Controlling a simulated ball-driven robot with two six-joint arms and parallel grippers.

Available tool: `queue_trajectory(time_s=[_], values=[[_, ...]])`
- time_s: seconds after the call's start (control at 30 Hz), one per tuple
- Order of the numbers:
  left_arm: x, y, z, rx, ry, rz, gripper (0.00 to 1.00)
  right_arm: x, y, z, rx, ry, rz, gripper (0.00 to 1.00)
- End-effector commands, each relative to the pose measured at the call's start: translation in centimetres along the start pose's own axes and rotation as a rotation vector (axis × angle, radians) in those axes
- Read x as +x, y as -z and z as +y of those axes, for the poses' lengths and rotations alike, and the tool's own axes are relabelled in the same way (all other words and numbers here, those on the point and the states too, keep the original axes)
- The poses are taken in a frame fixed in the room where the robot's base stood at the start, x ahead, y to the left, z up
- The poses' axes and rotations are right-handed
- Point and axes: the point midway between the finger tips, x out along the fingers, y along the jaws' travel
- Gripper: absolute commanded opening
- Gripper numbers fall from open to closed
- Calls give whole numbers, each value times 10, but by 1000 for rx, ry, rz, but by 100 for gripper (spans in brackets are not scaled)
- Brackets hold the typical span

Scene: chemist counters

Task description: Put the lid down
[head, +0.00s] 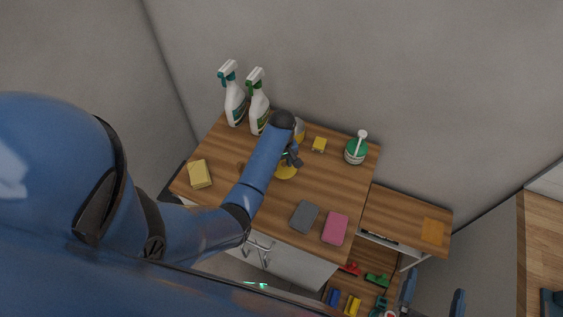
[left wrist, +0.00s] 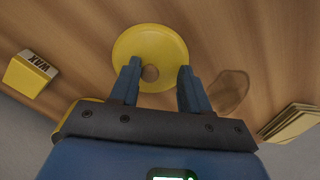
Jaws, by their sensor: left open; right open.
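The lid is a round yellow disc with a small brownish knob or spot at its middle. It lies on the wooden counter top in the left wrist view (left wrist: 150,45), and partly shows under my arm in the head view (head: 287,173). My left gripper (left wrist: 159,82) is open, its two fingers apart over the near part of the lid. Whether the fingertips touch the lid is unclear. In the head view my left gripper (head: 293,159) is above the counter. Two blue fingers of my right gripper (head: 432,296) show apart at the lower right, away from the lid.
A brown stain (left wrist: 229,91) is beside the lid.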

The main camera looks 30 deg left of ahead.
Motion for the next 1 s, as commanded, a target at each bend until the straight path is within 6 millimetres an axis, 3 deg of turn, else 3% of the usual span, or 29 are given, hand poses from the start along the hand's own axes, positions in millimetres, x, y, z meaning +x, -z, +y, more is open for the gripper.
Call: queue_trajectory(time_s=[0.27, 0.53, 0.7, 1.0], values=[[-23, 0, 1, 0, -3, 2, 47, 0, -3, 0, 0, 0, 0, 97], [-74, 1, 1, 0, -4, 3, 47, 0, -14, 0, 0, 0, 0, 97], [-108, 0, 0, 1, -1, 1, 47, 0, -7, 0, 0, 0, 0, 97], [-121, -1, 0, 4, -3, 3, 47, 0, 11, 0, 0, 0, 0, 97]])
